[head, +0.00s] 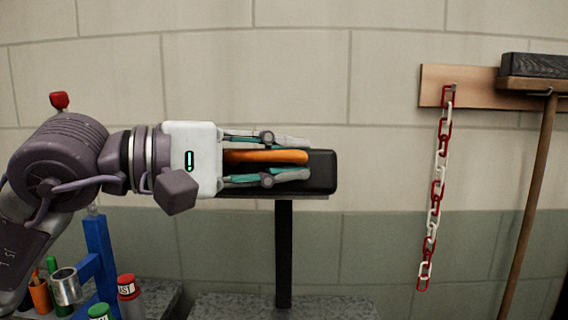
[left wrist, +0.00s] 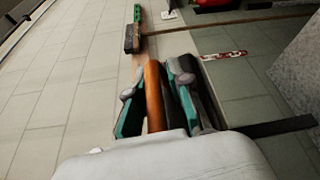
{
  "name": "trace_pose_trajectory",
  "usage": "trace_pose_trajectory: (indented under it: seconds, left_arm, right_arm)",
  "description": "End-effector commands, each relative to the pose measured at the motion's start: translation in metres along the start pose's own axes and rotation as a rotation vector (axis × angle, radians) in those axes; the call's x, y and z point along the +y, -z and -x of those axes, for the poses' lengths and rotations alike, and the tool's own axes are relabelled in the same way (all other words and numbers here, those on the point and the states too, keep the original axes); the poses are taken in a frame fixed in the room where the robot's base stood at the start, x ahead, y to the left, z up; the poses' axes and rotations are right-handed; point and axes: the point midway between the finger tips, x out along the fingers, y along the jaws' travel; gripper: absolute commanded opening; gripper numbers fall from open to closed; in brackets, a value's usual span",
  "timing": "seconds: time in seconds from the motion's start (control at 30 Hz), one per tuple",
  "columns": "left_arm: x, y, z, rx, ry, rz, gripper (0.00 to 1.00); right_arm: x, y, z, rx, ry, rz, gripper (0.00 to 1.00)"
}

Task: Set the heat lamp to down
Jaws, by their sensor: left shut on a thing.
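The heat lamp (head: 325,172) is a black box-shaped head on a dark vertical post, standing against the wall in the head view. An orange bar, its handle (head: 280,156), lies level in front of the black head. My left gripper (head: 290,158) comes in from the left and is shut on the orange handle, with a finger above it and a finger below it. In the left wrist view the orange handle (left wrist: 154,95) runs between the teal and grey fingers. The lamp's underside is hidden. My right gripper is not in view.
A red and white chain (head: 436,190) hangs from a wooden wall board (head: 432,86) at the right, beside a broom (head: 530,190). Bottles with red and green caps (head: 128,287) and a metal cup (head: 66,286) stand at the lower left. The wall between lamp and chain is clear.

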Motion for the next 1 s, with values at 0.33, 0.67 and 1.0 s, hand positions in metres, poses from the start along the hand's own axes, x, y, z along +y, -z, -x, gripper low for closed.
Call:
trace_pose_trajectory:
  seconds: [0.33,0.67,1.0]
  left_arm:
    - [0.0025,-0.0014,0.0008,-0.001,-0.009,-0.011,0.0]
    - [0.0011,-0.0007,0.0004,-0.001,-0.005,-0.006,0.39]
    - [0.0001,0.0003,0.0053,0.001,-0.003,-0.003,0.39]
  right_arm:
    - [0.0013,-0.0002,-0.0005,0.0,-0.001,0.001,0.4]
    - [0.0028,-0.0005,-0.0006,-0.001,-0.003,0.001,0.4]
    - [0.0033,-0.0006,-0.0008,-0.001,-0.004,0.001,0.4]
